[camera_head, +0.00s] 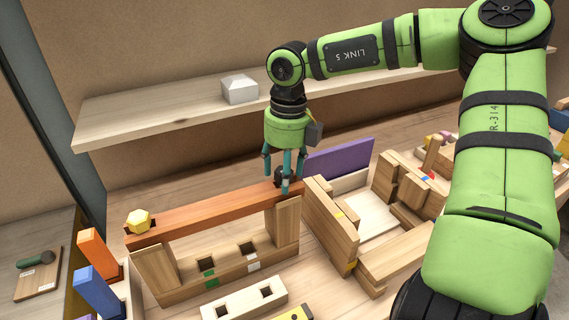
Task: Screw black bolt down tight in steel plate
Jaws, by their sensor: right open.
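My right gripper (284,183) points down over the right end of a reddish-brown beam (212,210). Its teal fingers are open around or just in front of a small dark piece (279,174), which may be the black bolt. The fingers partly hide it, and I cannot tell whether they touch it. A yellow hexagonal bolt head (138,220) sits at the beam's left end. I cannot make out a steel plate. My left gripper is not in view.
The beam rests on a wooden stand (225,270) with square holes. A purple board (340,156) and wooden frames (330,225) stand close on the right. A shelf (170,115) with a white block (239,89) is behind. Orange (98,250) and blue (97,291) blocks stand at lower left.

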